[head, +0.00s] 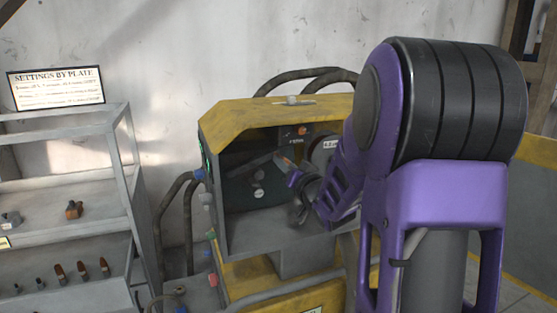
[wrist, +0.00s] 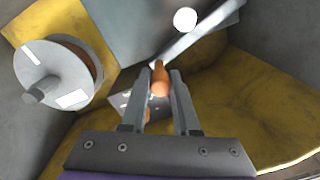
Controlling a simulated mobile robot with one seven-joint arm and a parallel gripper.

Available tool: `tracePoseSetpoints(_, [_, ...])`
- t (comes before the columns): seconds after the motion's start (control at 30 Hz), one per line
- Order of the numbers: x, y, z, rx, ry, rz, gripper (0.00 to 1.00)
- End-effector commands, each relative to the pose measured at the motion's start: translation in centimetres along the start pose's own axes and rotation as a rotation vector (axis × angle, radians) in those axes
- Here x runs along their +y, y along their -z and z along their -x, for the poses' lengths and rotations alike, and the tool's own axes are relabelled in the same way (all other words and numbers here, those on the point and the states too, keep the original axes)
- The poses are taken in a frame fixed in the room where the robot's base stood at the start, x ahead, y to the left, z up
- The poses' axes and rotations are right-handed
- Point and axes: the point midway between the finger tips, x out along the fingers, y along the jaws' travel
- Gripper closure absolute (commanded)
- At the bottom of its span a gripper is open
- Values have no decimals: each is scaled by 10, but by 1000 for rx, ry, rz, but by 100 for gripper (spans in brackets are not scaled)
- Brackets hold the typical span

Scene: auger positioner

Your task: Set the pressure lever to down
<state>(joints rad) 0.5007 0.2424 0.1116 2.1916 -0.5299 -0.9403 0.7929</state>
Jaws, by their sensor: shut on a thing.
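The pressure lever shows in the wrist view as a pale metal bar (wrist: 200,38) ending in an orange handle (wrist: 160,80). My gripper (wrist: 162,74) is shut on this handle, one finger on each side. In the head view my gripper (head: 289,174) is inside the open front of the yellow and grey machine (head: 228,119). There the lever's bar (head: 262,163) slants up to the right towards the fingers. My gripper and forearm hide part of the lever's end and the right side of the machine's inside.
A white drum-like dial (wrist: 62,76) is to the left in the wrist view. An orange knob (head: 303,131) sits on a dark labelled panel at the back. Hoses (head: 178,215) run beside the machine. A grey shelf (head: 75,120) with small parts and a settings sign (head: 57,88) stands left.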

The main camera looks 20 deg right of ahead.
Motion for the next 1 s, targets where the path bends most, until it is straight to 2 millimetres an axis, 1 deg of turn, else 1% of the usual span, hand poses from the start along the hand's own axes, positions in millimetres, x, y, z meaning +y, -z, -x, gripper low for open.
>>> tracePoseSetpoints(0.03, [5,-8,0,-2,0,-38,100])
tracePoseSetpoints(0.1, [10,-13,0,0,0,-91,100])
tracePoseSetpoints(0.4, [21,-29,0,6,0,-255,100])
tracePoseSetpoints(0.63, [24,-34,0,10,1,-309,100])
tracePoseSetpoints(1.0, [25,-36,0,9,0,-320,100])
